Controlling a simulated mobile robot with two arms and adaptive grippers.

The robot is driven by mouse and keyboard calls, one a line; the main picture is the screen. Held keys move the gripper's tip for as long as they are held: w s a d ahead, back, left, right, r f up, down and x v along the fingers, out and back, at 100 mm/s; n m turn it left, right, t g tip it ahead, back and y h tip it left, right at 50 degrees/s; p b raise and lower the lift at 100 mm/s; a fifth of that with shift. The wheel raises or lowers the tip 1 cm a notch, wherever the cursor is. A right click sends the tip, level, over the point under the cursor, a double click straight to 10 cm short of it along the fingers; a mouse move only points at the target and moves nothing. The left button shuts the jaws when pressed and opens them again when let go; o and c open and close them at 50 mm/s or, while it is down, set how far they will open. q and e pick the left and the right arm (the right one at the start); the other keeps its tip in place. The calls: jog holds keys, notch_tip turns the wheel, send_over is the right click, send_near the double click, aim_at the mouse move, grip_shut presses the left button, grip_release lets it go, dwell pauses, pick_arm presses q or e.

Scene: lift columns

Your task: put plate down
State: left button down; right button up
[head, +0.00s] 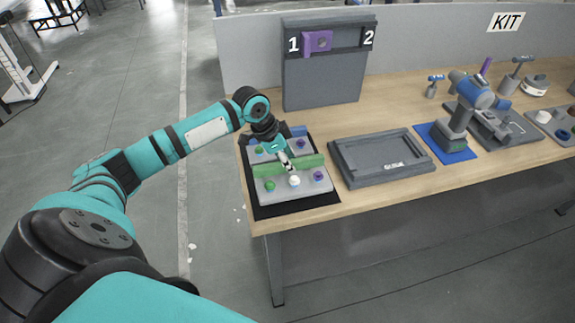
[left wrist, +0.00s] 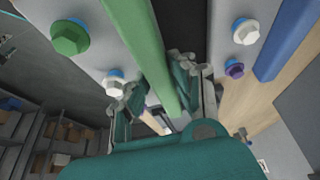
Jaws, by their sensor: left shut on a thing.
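A grey plate (head: 284,194) with a green bar along its back edge lies over the black mat (head: 292,210) at the table's left end. It carries a green bolt (head: 270,185), a white bolt (head: 294,181) and a purple bolt (head: 318,175). My left gripper (head: 285,162) is shut on the plate's green bar (head: 309,162). In the left wrist view the green bar (left wrist: 148,45) passes between the two fingers (left wrist: 160,85). I cannot tell whether the plate touches the mat. My right gripper is out of view.
A second grey plate with a blue bar (head: 299,131) lies just behind. A grey tray (head: 385,160) is to the right, then a blue drill (head: 470,92) on a blue mat (head: 446,152). A grey panel marked 1 and 2 (head: 322,85) stands behind.

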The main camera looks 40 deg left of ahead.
pick_arm(q)
notch_tip(320, 180, down, 2)
jog(key=shift+p, duration=0.3)
jog(key=shift+f, duration=0.15)
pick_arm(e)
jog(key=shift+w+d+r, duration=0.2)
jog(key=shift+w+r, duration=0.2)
pick_arm(q)
jog(key=shift+f, duration=0.1)
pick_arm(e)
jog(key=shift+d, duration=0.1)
pick_arm(q)
jog(key=c, duration=1.1)
grip_release()
jog(key=shift+s, duration=0.1)
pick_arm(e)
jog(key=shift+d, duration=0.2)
pick_arm(q)
jog(key=b+v, duration=0.1)
jog(key=v, duration=1.1)
jog(key=shift+b, duration=0.35)
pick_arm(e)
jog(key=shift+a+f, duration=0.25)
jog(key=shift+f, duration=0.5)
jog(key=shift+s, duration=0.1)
